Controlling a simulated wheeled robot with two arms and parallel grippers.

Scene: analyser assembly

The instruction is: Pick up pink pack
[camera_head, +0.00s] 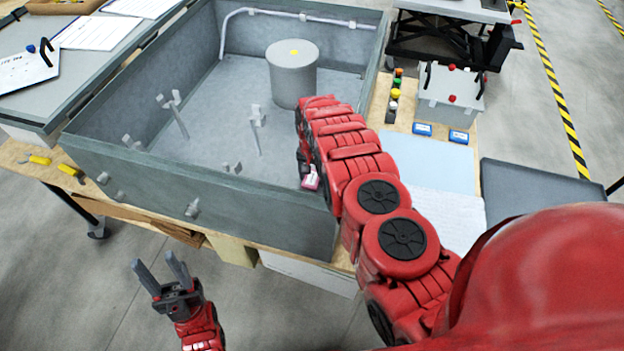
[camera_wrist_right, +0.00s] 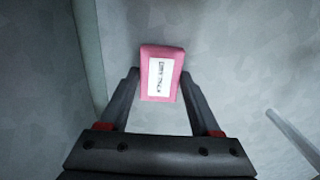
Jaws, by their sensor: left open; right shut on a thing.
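The pink pack (camera_wrist_right: 161,73) is a small pink block with a white printed label. In the right wrist view it sits between the fingertips of my right gripper (camera_wrist_right: 161,88), which is shut on it. In the head view the pack (camera_head: 311,183) shows just below my right gripper (camera_head: 304,172), inside the grey box near its front right wall; the arm hides part of the gripper. I cannot tell whether the pack touches the box floor. My left gripper (camera_head: 160,272) is open and empty, in front of the table, low at the left.
The open grey box (camera_head: 180,185) has high walls, a grey cylinder (camera_head: 292,80), a pipe (camera_head: 270,14) and several small upright fittings inside. Yellow-handled tools (camera_head: 70,170) lie on the table at the left. Blue labelled packs (camera_head: 459,136) and a small grey case (camera_head: 448,100) stand at the right.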

